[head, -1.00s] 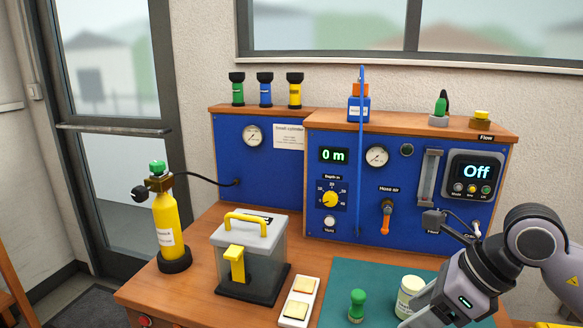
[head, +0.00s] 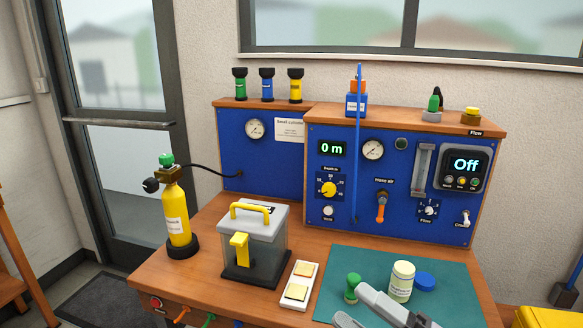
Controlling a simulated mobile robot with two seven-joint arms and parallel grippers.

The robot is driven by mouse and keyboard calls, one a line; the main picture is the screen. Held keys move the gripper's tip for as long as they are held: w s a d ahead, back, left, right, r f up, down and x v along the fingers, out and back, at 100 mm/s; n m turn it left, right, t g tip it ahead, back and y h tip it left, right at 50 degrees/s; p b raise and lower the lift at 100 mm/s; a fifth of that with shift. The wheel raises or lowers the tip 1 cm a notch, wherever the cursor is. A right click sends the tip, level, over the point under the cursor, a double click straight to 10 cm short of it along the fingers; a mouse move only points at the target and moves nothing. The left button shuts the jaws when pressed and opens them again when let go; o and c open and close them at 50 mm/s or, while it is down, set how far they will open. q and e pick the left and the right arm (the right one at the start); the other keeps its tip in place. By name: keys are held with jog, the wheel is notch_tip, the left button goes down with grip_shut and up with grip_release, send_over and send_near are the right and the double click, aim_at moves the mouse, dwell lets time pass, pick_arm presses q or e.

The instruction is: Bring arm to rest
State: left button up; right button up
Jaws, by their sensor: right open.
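My right gripper (head: 353,304) shows at the bottom edge, over the near part of the teal mat (head: 452,298). Its two grey fingers are apart, with nothing seen between them. The fingertips are just in front of a small green-capped piece (head: 352,288) on the mat; I cannot tell whether they touch it. The rest of the right arm is cut off by the frame. My left gripper is not in view.
A cream jar (head: 402,281) and a blue lid (head: 425,281) stand on the mat. Left are a white tray (head: 310,272), a lidded clear box (head: 270,240) and a yellow cylinder (head: 176,215). The blue panel (head: 340,220) stands behind, its display reading Off.

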jog(key=w+d+f+m+t+h, duration=0.1)
jog(key=d+f+m+t+h, duration=0.55)
jog(key=m, duration=0.55)
jog(key=s+d+f+m+g+h+p, duration=0.1)
jog(key=s+f+m+g+h, duration=0.3)
jog(key=f, duration=0.7)
jog(key=s+d+f+m+g+h+p, duration=0.1)
jog(key=s+d+f+m+g+h, duration=0.2)
jog(key=s+f+m+h, duration=0.3)
jog(key=s+f+m+g, duration=0.1)
jog(key=s+f+m, duration=0.2)
jog(key=f, duration=0.1)
jog(key=shift+s+f, duration=0.15)
jog(key=shift+f, duration=0.2)
